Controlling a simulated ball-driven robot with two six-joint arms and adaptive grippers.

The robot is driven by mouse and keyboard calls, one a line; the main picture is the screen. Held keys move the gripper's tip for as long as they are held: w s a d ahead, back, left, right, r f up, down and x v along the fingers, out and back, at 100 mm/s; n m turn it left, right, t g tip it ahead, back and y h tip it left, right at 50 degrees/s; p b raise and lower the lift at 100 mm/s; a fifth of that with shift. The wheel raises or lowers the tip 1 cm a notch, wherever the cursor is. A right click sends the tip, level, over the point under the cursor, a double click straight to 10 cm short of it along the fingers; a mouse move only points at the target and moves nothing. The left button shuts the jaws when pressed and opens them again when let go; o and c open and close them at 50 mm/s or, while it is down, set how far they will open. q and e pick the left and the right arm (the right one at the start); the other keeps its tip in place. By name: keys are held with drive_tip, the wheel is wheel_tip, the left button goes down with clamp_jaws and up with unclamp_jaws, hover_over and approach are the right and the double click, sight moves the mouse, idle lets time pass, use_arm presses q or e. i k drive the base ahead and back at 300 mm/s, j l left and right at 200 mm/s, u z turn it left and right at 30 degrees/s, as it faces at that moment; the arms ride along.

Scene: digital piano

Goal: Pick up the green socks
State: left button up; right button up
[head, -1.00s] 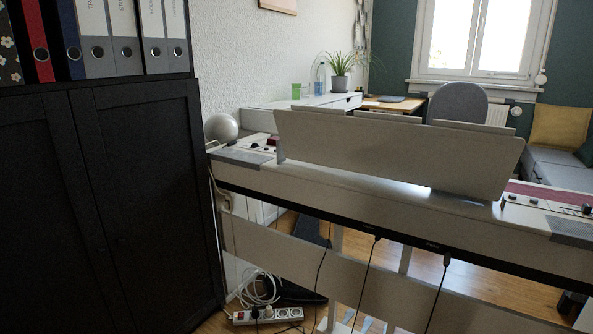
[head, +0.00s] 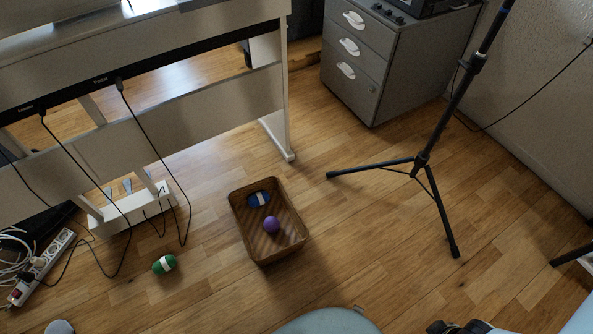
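The green socks (head: 164,264) are a small rolled bundle with a white band. They lie on the wooden floor at the lower left of the head view, left of a wicker basket (head: 237,226) and apart from it. Dark parts at the bottom edge, right of centre, look like part of my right arm or gripper (head: 459,328); no fingertips can be made out. My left gripper is not in view. Nothing is seen touching the socks.
The basket holds a blue-and-white bundle (head: 259,199) and a purple ball (head: 271,225). Cables hang from the piano (head: 200,105) near a power strip (head: 42,266). A black tripod stand (head: 423,160) and grey drawer cabinet (head: 372,66) stand right. Floor around the socks is clear.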

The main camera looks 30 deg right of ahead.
sight(165, 263)
drive_tip(key=u, duration=0.7)
drive_tip(key=i+j+z, duration=0.3)
drive_tip(key=j, duration=0.3)
drive_tip(key=i+j+z, duration=0.3)
drive_tip(key=j, duration=0.4)
drive_tip(key=i+j+z, duration=0.15)
drive_tip(key=j, duration=0.25)
drive_tip(key=i, duration=0.1)
